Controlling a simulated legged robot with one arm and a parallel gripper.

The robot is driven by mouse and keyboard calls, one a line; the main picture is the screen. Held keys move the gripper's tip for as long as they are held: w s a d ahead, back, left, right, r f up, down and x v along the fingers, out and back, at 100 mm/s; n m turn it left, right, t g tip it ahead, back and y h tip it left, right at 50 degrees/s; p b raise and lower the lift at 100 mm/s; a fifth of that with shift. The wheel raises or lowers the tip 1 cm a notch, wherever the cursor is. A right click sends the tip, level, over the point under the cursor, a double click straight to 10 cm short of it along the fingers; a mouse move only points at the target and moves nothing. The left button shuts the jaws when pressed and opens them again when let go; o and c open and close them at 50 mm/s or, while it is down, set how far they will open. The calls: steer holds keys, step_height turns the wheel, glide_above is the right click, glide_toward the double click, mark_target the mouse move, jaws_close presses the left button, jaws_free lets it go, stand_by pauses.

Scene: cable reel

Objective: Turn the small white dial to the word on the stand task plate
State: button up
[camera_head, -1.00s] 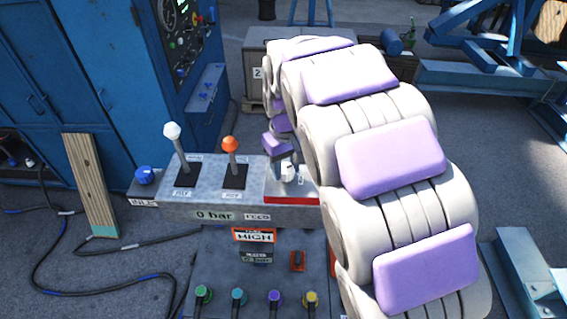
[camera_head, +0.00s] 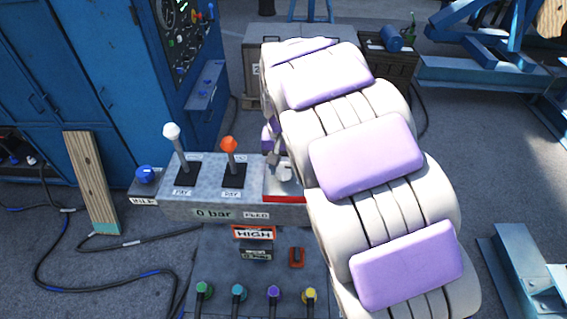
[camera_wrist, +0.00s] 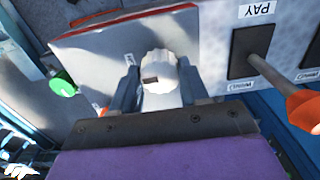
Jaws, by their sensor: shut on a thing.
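The small white dial (camera_head: 284,172) sits on the red-edged right part of the grey console. In the wrist view the dial (camera_wrist: 158,68) is ribbed and white, with a dark mark on its pale stem. My gripper (camera_wrist: 158,86) has one finger on each side of the dial and is shut on it. In the head view my arm partly hides the gripper and the panel right of the dial. The plate on the stand (camera_head: 254,233) has an orange border and reads HIGH. The dial's own word labels are hidden or too small to read.
A white-knobbed lever (camera_head: 173,145) and an orange-knobbed lever (camera_head: 229,157) stand left of the dial. A blue knob (camera_head: 145,174) is at the console's left end. A red switch (camera_head: 296,257) and several coloured cable plugs sit on the lower front.

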mark_target(283, 167)
stand_by(0.3)
steer(key=o, duration=1.1)
steer(key=shift+a, duration=0.1)
steer(key=shift+c, duration=0.2)
step_height(283, 167, up, 17)
steer(key=shift+a+r, duration=0.1)
steer(key=s+d+f+b, duration=0.6)
steer(key=s+d+f, duration=0.45)
steer(key=s, duration=0.25)
steer(key=s+d+f+g+b, duration=0.1)
steer(key=s+d+f+b, duration=0.1)
steer(key=s+f, duration=0.6)
steer(key=s+d+f+b, duration=0.2)
steer(key=s+f+b, duration=0.1)
steer(key=s+f, duration=0.5)
steer(key=s, duration=0.3)
steer(key=shift+n+g, duration=0.3)
steer(key=shift+g, duration=0.1)
